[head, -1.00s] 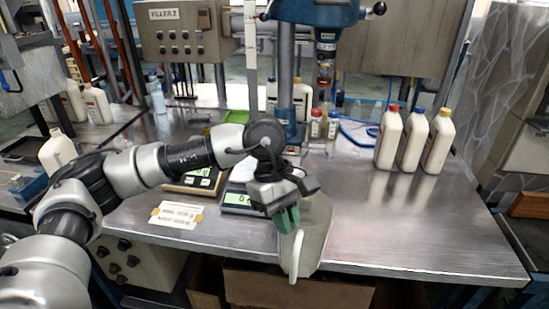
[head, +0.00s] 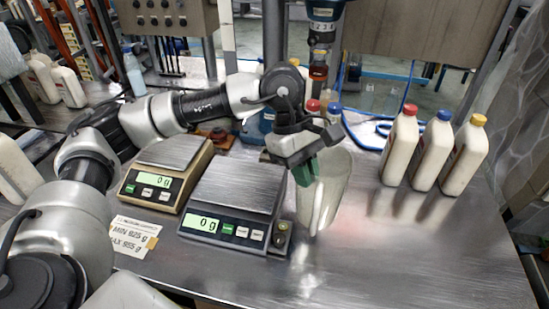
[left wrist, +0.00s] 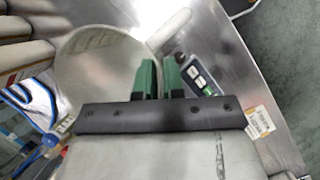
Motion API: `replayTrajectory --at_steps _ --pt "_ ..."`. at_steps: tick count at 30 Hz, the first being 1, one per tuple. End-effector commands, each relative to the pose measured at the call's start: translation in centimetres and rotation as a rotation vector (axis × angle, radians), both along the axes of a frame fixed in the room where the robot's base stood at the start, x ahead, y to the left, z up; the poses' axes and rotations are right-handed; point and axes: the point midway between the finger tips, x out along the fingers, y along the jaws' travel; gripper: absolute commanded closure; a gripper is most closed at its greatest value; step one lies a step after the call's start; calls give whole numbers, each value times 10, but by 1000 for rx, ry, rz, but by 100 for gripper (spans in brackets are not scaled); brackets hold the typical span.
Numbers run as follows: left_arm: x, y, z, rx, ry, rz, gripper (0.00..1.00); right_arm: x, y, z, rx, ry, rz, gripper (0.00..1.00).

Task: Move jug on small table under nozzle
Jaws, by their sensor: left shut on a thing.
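The pale translucent jug (head: 336,185) is right of the grey scale in the head view, below and slightly right of the nozzle (head: 318,72). My left gripper (head: 306,172) has green fingers and is shut on the jug's handle side. The left wrist view shows the fingers (left wrist: 158,78) close together with the jug's round body (left wrist: 95,65) beside them. Whether the jug's base touches the bench is hard to tell. I cannot clearly make out a small table under the nozzle; my arm and the jug hide part of that area. My right gripper is not in view.
A grey scale (head: 236,190) and a tan scale (head: 165,170) stand left of the jug. White bottles with red (head: 400,145), blue (head: 433,150) and yellow (head: 465,155) caps stand at right. Small capped bottles (head: 312,112) are behind the jug. The bench (head: 420,260) is clear at front right.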

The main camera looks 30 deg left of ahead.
Motion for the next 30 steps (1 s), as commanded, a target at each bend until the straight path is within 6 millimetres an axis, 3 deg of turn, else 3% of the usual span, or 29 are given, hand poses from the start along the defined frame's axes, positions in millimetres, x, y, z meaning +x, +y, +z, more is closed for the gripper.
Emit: replayTrajectory --at_steps 9,15,21,30 --pt "61 25 -37 1 4 5 100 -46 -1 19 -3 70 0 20" --pt "93 39 -60 1 2 1 100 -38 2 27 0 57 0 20" --pt "103 44 -69 2 1 -1 100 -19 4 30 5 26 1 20" --pt "102 43 -105 1 3 -1 100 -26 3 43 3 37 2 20"
